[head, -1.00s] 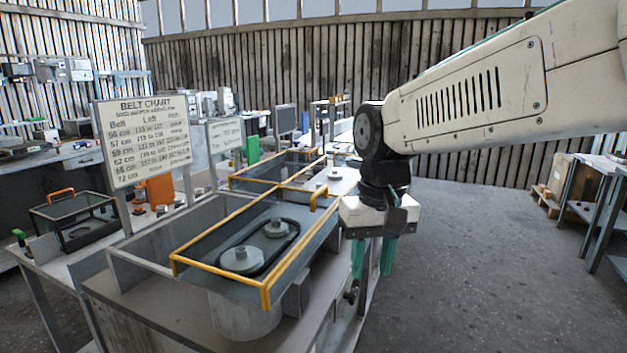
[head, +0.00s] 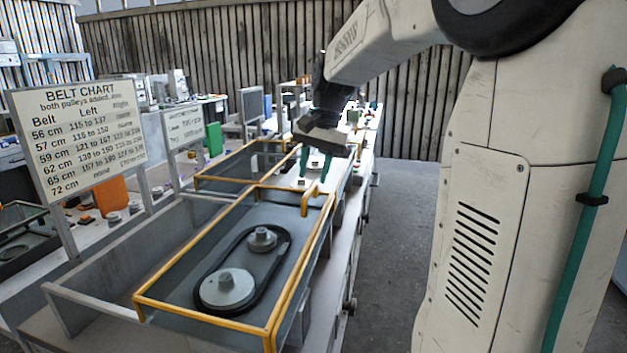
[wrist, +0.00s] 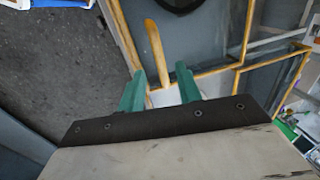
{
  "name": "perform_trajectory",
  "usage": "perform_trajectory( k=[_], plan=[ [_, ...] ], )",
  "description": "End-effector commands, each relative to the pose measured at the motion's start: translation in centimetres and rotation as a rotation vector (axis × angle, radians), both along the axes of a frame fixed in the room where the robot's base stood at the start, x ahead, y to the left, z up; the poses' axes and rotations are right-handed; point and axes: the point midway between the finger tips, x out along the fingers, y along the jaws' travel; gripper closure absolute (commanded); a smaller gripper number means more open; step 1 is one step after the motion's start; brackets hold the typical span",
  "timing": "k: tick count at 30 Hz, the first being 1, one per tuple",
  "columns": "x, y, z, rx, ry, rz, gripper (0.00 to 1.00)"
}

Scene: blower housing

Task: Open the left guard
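The near yellow-framed guard (head: 203,321) lies flat over its bay, with two pulleys and a black belt (head: 283,250) showing beneath its clear panel. A second yellow-framed guard (head: 229,153) lies beyond it. I cannot tell which is the left one. The near guard has a raised yellow handle (head: 312,191) at its far right corner. My gripper (head: 315,165) hangs just beyond and above that handle, pointing down. In the wrist view my gripper (wrist: 158,75) is open, with a yellow handle bar (wrist: 153,45) lined up between its green fingers. Contact cannot be seen.
A belt chart board (head: 80,130) and a smaller sign (head: 184,126) stand left of the guards. An open grey bay (head: 130,240) lies beside the near guard. Clear floor (head: 395,220) runs along the bench's right side.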

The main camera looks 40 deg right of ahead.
Motion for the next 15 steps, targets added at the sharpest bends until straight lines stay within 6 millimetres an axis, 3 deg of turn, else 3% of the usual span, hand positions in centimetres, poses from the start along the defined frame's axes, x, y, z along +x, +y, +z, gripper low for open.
perform_trajectory(
  k=[6, 15],
  plan=[
    [0.4, 0.4, -2.6, 0.000, 0.000, 0.002, 0.66],
    [0.5, 0.3, -3.1, -0.001, -0.001, 0.000, 0.66]
  ],
)
